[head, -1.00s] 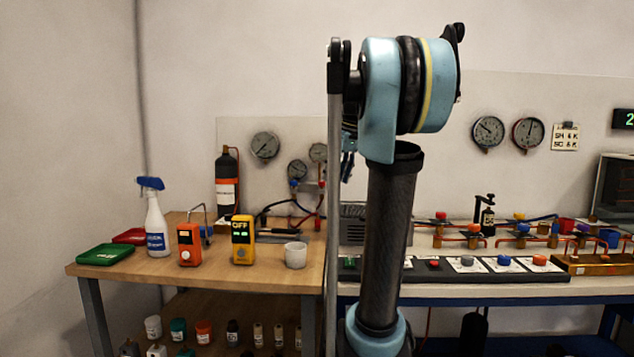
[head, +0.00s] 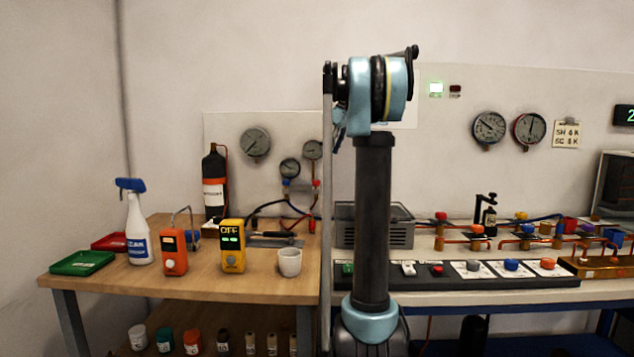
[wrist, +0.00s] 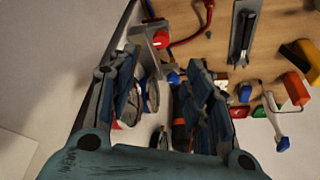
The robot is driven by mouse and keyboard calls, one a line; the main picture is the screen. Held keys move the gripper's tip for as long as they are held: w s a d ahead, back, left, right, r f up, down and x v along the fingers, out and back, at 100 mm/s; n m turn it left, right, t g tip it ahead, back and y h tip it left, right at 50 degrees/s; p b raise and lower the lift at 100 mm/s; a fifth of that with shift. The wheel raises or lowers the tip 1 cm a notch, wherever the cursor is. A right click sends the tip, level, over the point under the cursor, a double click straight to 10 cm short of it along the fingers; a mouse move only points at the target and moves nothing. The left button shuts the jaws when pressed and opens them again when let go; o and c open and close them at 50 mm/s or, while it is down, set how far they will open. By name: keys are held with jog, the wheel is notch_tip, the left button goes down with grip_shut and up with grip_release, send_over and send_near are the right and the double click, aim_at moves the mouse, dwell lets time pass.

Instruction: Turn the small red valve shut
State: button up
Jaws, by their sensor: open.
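Several small red knobs show, and I cannot tell for sure which is the small red valve. One red knob (head: 316,184) sits at the right of the gauge manifold above the wooden bench, with a blue knob (head: 286,183) to its left. In the wrist view a red part (wrist: 161,39) lies just beyond the fingertips. My gripper (wrist: 162,62) is open with nothing held; dial gauges show between its fingers. In the head view my gripper is not clearly visible.
The wooden bench (head: 120,268) holds a spray bottle (head: 138,228), an orange meter (head: 174,250), a yellow meter (head: 232,246) and a white cup (head: 289,262). A dark cylinder (head: 213,175) stands behind. Hoses hang below the manifold. A grey basket (head: 375,235) stands behind my arm.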

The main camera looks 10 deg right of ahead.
aim_at(316, 183)
jog(key=x, duration=1.4)
jog(key=shift+f, duration=0.1)
jog(key=c, duration=1.1)
